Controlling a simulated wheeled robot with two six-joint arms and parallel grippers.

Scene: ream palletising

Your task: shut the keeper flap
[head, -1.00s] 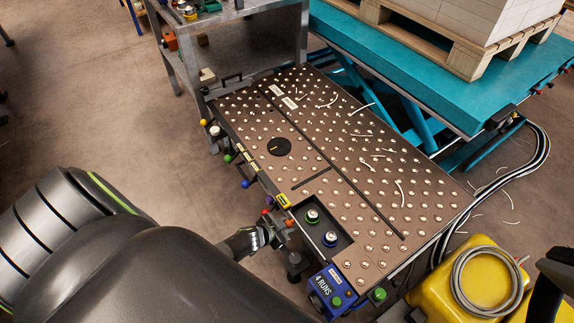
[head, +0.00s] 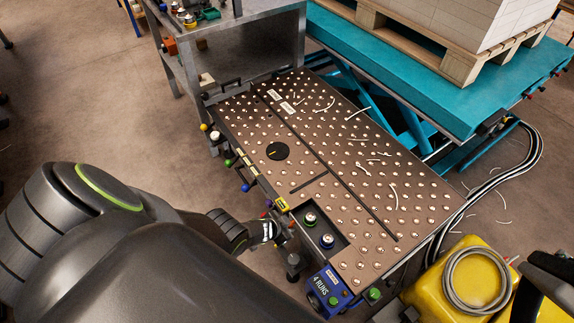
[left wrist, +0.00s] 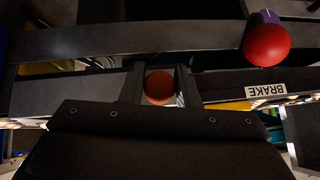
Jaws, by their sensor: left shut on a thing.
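My left gripper (head: 284,230) is at the near long side of the ball-topped table (head: 345,185), beside the row of coloured knobs. In the left wrist view its two fingers (left wrist: 160,88) stand either side of an orange-red round knob (left wrist: 159,86) and are shut on it. In the head view an orange knob (head: 291,224) shows at the fingertips. A red ball knob (left wrist: 267,45) sits to the right in the wrist view, apart from the fingers, near a BRAKE label (left wrist: 266,90). I cannot clearly make out the keeper flap itself.
Yellow (head: 204,127), green (head: 228,162) and blue (head: 245,187) knobs line the same edge. A blue "4 RUNS" box (head: 328,290) is close to the gripper. A teal lift table (head: 400,60) bears a loaded pallet (head: 450,60). Bare floor lies to the left.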

